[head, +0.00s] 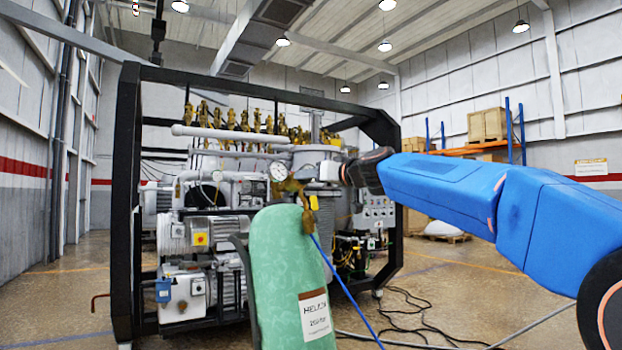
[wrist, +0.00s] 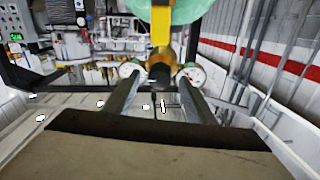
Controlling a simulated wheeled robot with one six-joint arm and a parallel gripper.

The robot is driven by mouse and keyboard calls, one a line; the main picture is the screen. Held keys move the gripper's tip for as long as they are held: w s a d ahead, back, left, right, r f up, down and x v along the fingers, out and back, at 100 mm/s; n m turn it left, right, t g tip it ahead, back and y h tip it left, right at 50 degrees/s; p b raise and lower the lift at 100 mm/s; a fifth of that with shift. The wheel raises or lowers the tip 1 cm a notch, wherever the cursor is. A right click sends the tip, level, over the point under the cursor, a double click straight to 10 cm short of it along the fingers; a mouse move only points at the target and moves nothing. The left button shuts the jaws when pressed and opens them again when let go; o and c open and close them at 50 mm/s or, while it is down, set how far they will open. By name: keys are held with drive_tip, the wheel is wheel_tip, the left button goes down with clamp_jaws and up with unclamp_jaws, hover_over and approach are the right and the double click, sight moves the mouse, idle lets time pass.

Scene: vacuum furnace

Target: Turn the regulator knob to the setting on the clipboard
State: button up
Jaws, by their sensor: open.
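The brass regulator (head: 291,187) sits on top of the green helium cylinder (head: 285,265). In the wrist view, its dark round knob (wrist: 160,76) faces the camera below the brass body, between two white gauges. One gauge (head: 278,171) shows in the head view; its reading is too small to tell. My gripper (head: 328,178) is to the right of the regulator. In the wrist view my gripper (wrist: 159,80) is open, its two fingers pointing at the knob, one on each side. I cannot tell whether they touch it. The clipboard is not visible in either view.
A large black-framed vacuum furnace machine (head: 128,200) with pumps and pipes stands behind the cylinder. A blue hose (head: 335,280) runs down from the regulator. Dark cables (head: 420,312) lie on the floor at right. Shelving with wooden crates (head: 487,124) stands far back.

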drive_tip(key=shift+w+a, duration=0.3)
drive_tip(key=shift+w, duration=0.1)
drive_tip(key=c, duration=1)
drive_tip(key=shift+c, duration=0.2)
drive_tip(key=shift+m, duration=0.6)
drive_tip(key=shift+s+a+r+m+h, duration=0.1)
drive_tip(key=shift+m+h, duration=0.55)
drive_tip(key=shift+m, duration=1.5)
drive_tip(key=shift+w+a+r+m+h, duration=0.1)
drive_tip(key=shift+m+h, duration=0.5)
drive_tip(key=shift+m, duration=1.5)
drive_tip(key=shift+s+a+r+m+h, duration=0.1)
drive_tip(key=shift+m+h, duration=0.55)
drive_tip(key=shift+m, duration=1.5)
drive_tip(key=shift+d, duration=0.1)
